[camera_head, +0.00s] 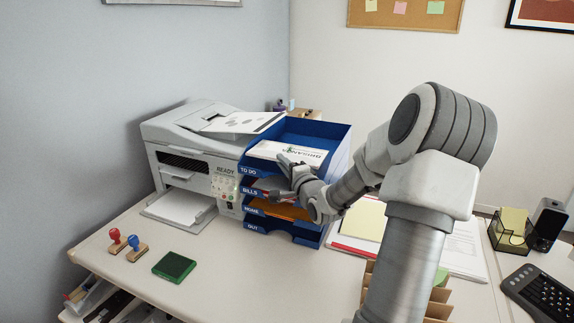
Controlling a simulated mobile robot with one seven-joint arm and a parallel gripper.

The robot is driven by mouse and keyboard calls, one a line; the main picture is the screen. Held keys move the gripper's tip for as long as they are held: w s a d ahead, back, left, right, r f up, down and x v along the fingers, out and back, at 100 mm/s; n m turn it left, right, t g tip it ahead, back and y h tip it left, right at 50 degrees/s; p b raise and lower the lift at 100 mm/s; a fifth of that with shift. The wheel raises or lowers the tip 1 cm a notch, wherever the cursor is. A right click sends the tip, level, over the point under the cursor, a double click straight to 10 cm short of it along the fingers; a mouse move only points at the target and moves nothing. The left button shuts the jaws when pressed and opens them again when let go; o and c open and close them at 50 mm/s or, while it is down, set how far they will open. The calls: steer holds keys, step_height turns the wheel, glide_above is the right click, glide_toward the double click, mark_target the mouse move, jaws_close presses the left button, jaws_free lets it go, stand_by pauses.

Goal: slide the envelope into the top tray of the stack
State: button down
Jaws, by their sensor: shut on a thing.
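The blue tray stack (341,158) stands on the desk beside the printer, with its open fronts facing me. Its top tray (318,127) bears the label TO DO. The white envelope (280,150), with dark print on it, is at the top tray, mostly inside its walls, with its near edge by the front opening. My gripper (283,170) is in front of the stack at the top tray's mouth, shut on the envelope's near edge. The fingers partly hide the contact and the BILLS tray below.
A white printer (195,140) stands close on the left, with a sheet on top. Lower trays hold brown and orange items. Two stamps (125,243) and a green pad (174,266) lie front left.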

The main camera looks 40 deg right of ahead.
steer(key=shift+w, duration=0.1)
steer(key=c, duration=0.9)
jaws_free()
steer(key=p+v, duration=0.2)
steer(key=v, duration=1)
